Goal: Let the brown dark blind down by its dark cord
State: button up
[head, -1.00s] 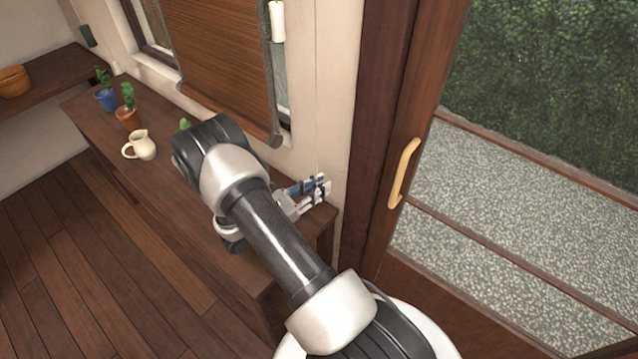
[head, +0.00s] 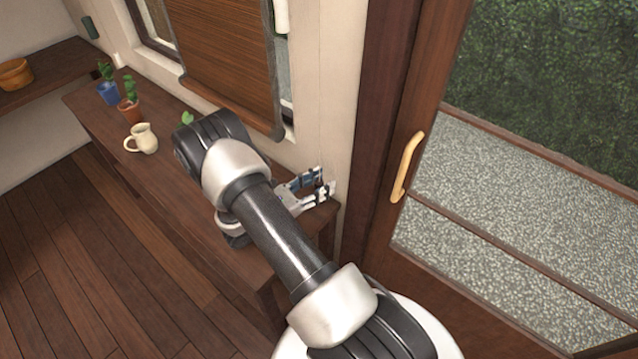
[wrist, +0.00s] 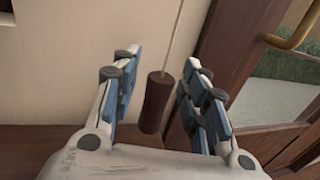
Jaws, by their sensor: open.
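The brown slatted blind (head: 226,60) hangs over the window in the head view, with its dark bottom rail above the wooden counter. In the wrist view a dark brown, roughly cylindrical pull (wrist: 157,100) hangs on a thin cord (wrist: 175,40), which looks pale there. My gripper (wrist: 161,80) is open, with a blue-padded finger on each side of the pull in that view. I cannot tell whether either finger touches it. In the head view my gripper (head: 323,182) is by the wall, over the counter's right end.
The counter (head: 180,150) holds a cream jug (head: 142,138) and small potted plants (head: 129,108). A pale cylinder (head: 281,16) hangs at the blind's right edge. A glazed door with a yellow handle (head: 407,166) stands right of my gripper.

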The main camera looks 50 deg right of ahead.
jog(key=shift+a, duration=0.1)
jog(key=w+a, duration=0.2)
jog(key=a, duration=0.9)
jog(key=shift+a, duration=0.3)
jog(key=shift+w, duration=0.1)
jog(key=s+a+r+m+g+y, duration=0.15)
jog(key=s+r+m+y, duration=0.25)
jog(key=r, duration=0.4)
jog(key=s+a+r+m+g+y, duration=0.1)
jog(key=s+a+r+m+y, duration=0.2)
jog(key=r+m+y, duration=0.35)
jog(key=s+a+r+m+t+y, duration=0.5)
jog(key=s+a+r+t+y, duration=0.2)
jog(key=s+a+r+t, duration=0.3)
jog(key=a+r, duration=0.1)
jog(key=a, duration=0.2)
jog(key=shift+s+r, duration=0.2)
jog(key=shift+s, duration=0.2)
